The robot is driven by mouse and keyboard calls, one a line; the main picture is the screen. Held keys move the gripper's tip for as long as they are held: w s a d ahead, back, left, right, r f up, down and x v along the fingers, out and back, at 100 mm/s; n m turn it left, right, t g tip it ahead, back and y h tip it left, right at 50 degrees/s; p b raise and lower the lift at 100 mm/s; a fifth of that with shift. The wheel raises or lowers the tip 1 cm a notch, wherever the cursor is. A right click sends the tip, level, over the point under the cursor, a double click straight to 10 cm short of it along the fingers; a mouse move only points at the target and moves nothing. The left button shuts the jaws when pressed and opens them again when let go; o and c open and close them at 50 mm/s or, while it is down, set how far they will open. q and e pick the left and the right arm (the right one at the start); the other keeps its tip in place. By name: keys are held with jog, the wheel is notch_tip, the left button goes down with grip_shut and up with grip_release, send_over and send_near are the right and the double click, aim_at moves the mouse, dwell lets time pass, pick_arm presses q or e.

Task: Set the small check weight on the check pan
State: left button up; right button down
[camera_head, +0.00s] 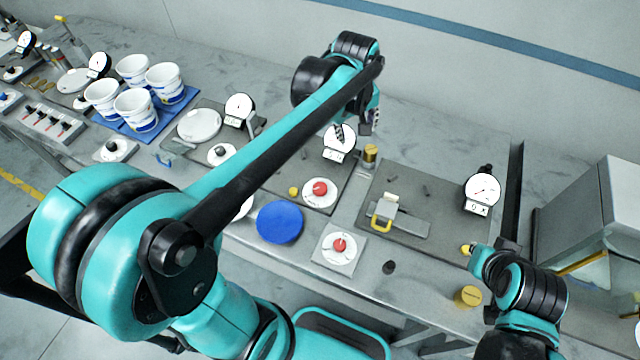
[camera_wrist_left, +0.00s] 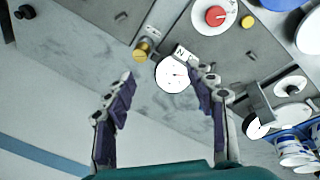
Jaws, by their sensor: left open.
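A small brass cylinder (camera_head: 370,155), which looks like a check weight, stands upright beside the middle dial gauge (camera_head: 340,140). In the left wrist view the brass cylinder (camera_wrist_left: 142,50) is left of the gauge face (camera_wrist_left: 172,77). Another brass cylinder (camera_head: 467,296) stands at the bench's front right. My left gripper (camera_head: 371,116) is open and empty, above the bench's back near the first cylinder. Its spread fingers (camera_wrist_left: 168,80) also show in the wrist view. I cannot tell which round plate is the check pan. My right arm shows at lower right, its gripper unseen.
A blue disc (camera_head: 280,223) and a red-knobbed dial (camera_head: 339,246) lie near the front edge. White tubs (camera_head: 135,110) stand on a blue mat at left. A grey cabinet (camera_head: 590,215) bounds the right.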

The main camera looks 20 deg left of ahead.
pick_arm(q)
jog(key=s+a+f+m+t, duration=0.1)
jog(key=s+m, duration=0.3)
jog(key=s, duration=0.4)
jog(key=s+a+f+m+t, duration=0.1)
jog(key=s+f+m+t, duration=0.2)
jog(key=s+m, duration=0.2)
jog(key=s, duration=0.3)
jog(key=shift+s+a, duration=0.15)
jog(key=shift+s, duration=0.15)
jog(key=shift+f, duration=0.1)
notch_tip(320, 180, down, 9)
jog(key=b, duration=0.8)
jog(key=shift+r+b, duration=0.2)
jog(key=shift+b, duration=0.2)
